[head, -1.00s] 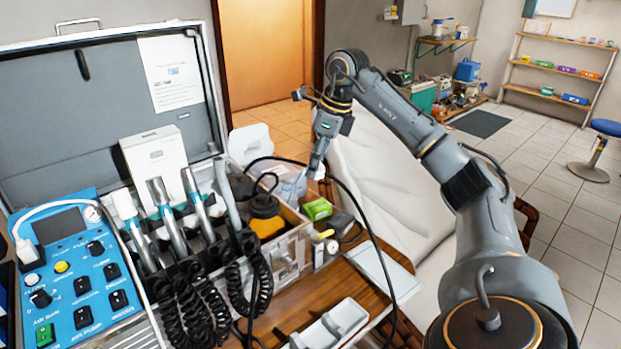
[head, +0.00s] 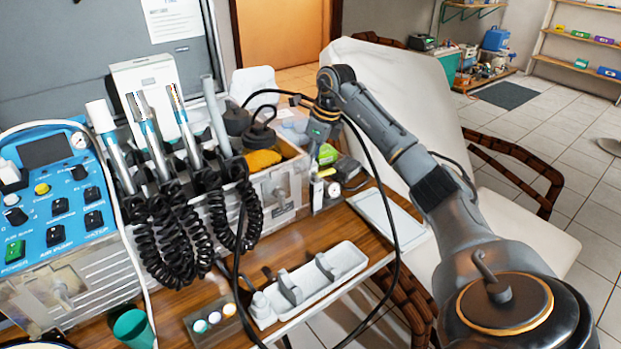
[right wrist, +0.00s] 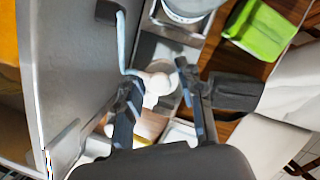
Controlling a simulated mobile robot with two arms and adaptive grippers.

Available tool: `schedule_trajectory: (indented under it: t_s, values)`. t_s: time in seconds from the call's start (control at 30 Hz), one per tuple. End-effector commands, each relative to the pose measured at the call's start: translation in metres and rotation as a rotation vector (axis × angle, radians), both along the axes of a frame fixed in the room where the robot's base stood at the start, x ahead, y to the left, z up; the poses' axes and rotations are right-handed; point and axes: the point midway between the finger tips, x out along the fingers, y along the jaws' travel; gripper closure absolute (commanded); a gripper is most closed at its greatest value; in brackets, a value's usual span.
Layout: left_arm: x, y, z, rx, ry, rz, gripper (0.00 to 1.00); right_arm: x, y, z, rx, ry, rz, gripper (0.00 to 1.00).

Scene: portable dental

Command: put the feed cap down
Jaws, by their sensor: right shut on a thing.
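My right gripper (head: 319,132) is pointed down at the right end of the open metal case (head: 283,190), beside a green packet (head: 328,154). In the right wrist view its fingers (right wrist: 157,88) are shut on a small white rounded piece with a short stem, which seems to be the feed cap (right wrist: 155,86). The cap is close beside the case's grey wall (right wrist: 75,70). I cannot tell whether it touches anything below. In the head view the cap is hidden by the gripper. My left gripper is not in view.
The green packet also shows in the wrist view (right wrist: 258,30), next to a round metal-rimmed container (right wrist: 190,8). A flat pale tray (head: 390,220) and a white holder (head: 312,282) lie on the wooden table. A black cable (head: 388,190) loops from my arm. Handpieces (head: 145,125) stand left.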

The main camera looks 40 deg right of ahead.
Motion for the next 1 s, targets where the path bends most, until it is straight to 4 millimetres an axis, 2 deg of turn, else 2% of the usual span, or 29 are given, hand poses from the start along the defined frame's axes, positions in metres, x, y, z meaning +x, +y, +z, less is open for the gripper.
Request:
schedule_trajectory:
  t_s: [0.17, 0.4, 0.77, 0.8, 0.9, 1.0]
  values:
    - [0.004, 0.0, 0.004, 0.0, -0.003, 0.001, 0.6, 0.0, 0.0, -0.014, 0.001, 0.0, 0.0, 0.84]
    - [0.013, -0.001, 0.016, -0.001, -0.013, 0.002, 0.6, 0.0, 0.0, -0.045, 0.002, 0.0, 0.001, 0.84]
    - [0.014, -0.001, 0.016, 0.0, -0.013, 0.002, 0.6, 0.0, 0.0, -0.048, 0.0, 0.0, 0.0, 0.84]
    - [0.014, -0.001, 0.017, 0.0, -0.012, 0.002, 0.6, 0.0, 0.0, -0.048, 0.0, 0.0, 0.0, 0.58]
    - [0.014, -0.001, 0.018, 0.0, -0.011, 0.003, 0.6, 0.0, 0.0, -0.048, 0.0, 0.0, 0.0, 0.4]
    - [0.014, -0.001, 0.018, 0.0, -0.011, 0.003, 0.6, 0.0, 0.0, -0.048, 0.0, 0.0, 0.0, 0.4]
